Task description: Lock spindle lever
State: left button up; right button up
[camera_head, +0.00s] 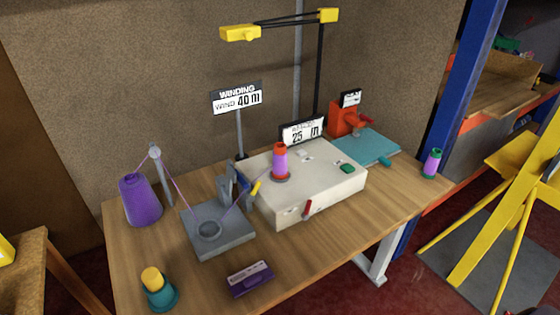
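A white winding machine (335,182) stands on the wooden table. A spindle on its top carries a cone with an orange top and purple thread (280,162). A small red lever (307,208) sits on the machine's front face, hanging roughly upright. A yellow-tipped lever (255,187) sticks up at the machine's left side, by a grey bracket. I cannot tell from the frame which of these is the spindle lever. Neither of my grippers is in view.
A purple thread cone (141,200), grey tension plate (218,232), teal-yellow spool (157,287) and purple box (250,279) are on the table's left and front. The front right tabletop is clear.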

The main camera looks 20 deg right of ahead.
aim_at(308, 207)
jog(key=i+l+z, duration=0.1)
jog(key=l+z, duration=0.25)
jog(key=i+l+z, duration=0.1)
jog(key=z, duration=0.3)
jog(key=l, duration=0.1)
